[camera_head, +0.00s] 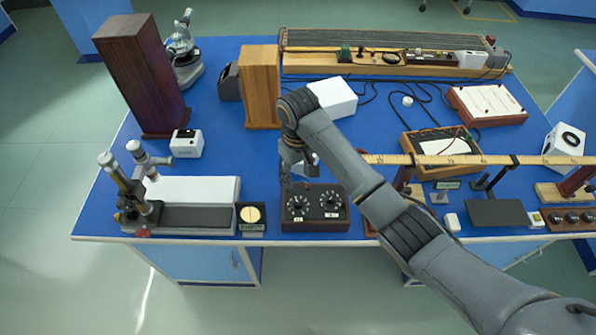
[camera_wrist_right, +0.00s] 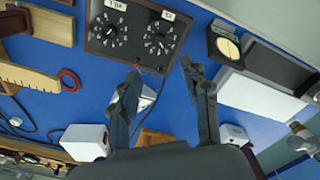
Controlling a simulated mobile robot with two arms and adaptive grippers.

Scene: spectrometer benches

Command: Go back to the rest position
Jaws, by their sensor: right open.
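My right gripper (camera_head: 293,175) hangs over the blue bench (camera_head: 225,80), just behind a dark box with two dials (camera_head: 315,208). In the right wrist view its two fingers (camera_wrist_right: 158,85) stand apart with nothing held between them. The box with two dials (camera_wrist_right: 137,38) shows beyond the fingertips there. A small white object (camera_head: 309,163) is partly hidden behind the gripper. My left gripper is in neither view.
A dark wooden tower (camera_head: 143,75), a lighter wooden block (camera_head: 260,88) and a white box (camera_head: 335,97) stand behind the gripper. A microscope-like instrument (camera_head: 140,195) stands at left. A long wooden ruler (camera_head: 440,160) runs to the right, partly behind my arm.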

